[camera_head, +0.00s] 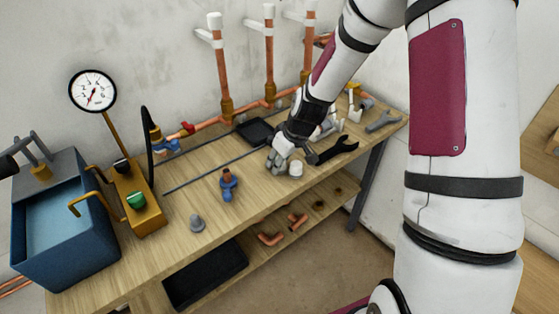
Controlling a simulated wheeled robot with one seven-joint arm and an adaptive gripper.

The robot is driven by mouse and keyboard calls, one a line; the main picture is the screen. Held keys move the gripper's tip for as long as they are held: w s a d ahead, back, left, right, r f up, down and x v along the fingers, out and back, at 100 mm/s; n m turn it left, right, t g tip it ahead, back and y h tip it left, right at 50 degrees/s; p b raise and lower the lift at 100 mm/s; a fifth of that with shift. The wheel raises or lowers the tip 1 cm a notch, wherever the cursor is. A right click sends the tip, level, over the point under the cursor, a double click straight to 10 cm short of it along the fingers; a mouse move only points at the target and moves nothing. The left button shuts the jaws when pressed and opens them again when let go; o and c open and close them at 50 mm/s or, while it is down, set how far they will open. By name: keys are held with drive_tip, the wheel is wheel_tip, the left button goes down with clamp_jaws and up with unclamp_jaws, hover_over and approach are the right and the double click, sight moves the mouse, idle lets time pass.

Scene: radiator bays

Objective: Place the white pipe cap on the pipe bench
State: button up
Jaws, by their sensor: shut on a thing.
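The white pipe cap (296,169) is a small pale cylinder at the fingertips of my gripper (284,164), over the front half of the wooden pipe bench (175,232). My gripper points down and is shut on the cap. The fingers hide part of the grip, and I cannot tell whether the cap touches the bench top.
A black wrench (336,151) lies just right of my gripper, with a grey wrench (383,121) beyond. A blue valve (228,185) and a grey cone-shaped piece (196,222) stand to the left. Copper pipes (223,70) rise behind. A blue tank (62,232) fills the left end.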

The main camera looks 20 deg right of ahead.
drive_tip(key=shift+f, duration=0.35)
drive_tip(key=o, duration=0.9)
drive_tip(key=shift+f, duration=0.15)
drive_tip(key=shift+o, duration=0.2)
drive_tip(key=shift+s, duration=0.1)
drive_tip(key=w+p+v, duration=0.1)
drive_tip(key=p+v, duration=0.1)
drive_tip(key=v, duration=1.1)
drive_tip(key=s+a+r+m, duration=0.1)
drive_tip(key=s+r, duration=0.4)
drive_tip(key=s, duration=0.4)
drive_tip(key=s+a+r+m+h, duration=0.1)
drive_tip(key=s+r, duration=0.4)
drive_tip(key=s, duration=0.5)
drive_tip(key=s+a+r+m+h, duration=0.1)
drive_tip(key=s+r+m, duration=0.2)
drive_tip(key=s, duration=0.7)
wheel_tip(320, 180, up, 3)
drive_tip(key=shift+a+f+g, duration=0.1)
drive_tip(key=shift+a+g, duration=0.2)
